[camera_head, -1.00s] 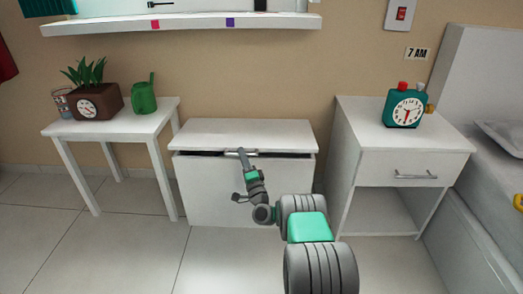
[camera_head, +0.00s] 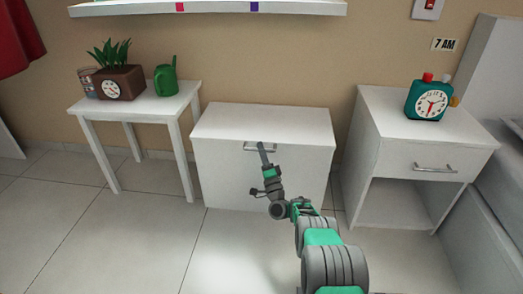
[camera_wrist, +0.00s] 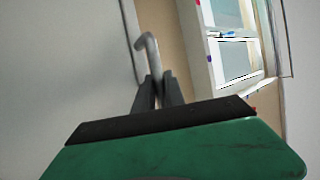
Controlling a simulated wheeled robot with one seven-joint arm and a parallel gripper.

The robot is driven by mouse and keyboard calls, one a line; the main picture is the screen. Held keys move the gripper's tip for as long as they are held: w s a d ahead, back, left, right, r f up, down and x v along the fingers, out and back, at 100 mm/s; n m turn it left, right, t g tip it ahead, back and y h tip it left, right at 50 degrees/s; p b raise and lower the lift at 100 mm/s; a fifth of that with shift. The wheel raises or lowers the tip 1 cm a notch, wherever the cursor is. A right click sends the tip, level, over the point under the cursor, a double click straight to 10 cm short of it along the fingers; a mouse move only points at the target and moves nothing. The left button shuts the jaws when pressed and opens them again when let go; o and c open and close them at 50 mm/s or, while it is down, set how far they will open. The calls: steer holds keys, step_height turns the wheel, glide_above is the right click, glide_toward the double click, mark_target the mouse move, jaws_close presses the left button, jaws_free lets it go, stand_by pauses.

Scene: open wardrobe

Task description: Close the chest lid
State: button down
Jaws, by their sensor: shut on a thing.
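The white chest (camera_head: 230,180) stands against the wall between a side table and a nightstand. Its lid (camera_head: 265,122) lies flat on top, and no dark gap shows along its front edge. A grey bar handle (camera_head: 283,150) is at the upper front of the chest and also shows in the wrist view (camera_wrist: 148,50). My gripper (camera_head: 262,148) is at the handle, its narrow fingers closed on it. In the wrist view the gripper (camera_wrist: 153,90) has its fingers close together at the handle's near end. The arm hides part of the chest front.
The white side table (camera_head: 180,98) at left holds a plant pot with a clock face (camera_head: 122,84) and a green watering can (camera_head: 165,78). The nightstand (camera_head: 400,130) at right bears a teal clock (camera_head: 412,107). A wall shelf (camera_head: 210,9) is above. Tiled floor lies open in front.

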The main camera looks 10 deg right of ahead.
steer(key=c, duration=1.7)
jaws_free()
steer(key=shift+d+f, duration=0.2)
steer(key=shift+f, duration=0.2)
steer(key=o, duration=0.3)
steer(key=a+p+v, duration=0.1)
steer(key=p+v, duration=0.1)
steer(key=v, duration=0.5)
steer(key=shift+s+d, duration=0.25)
steer(key=shift+d, duration=0.2)
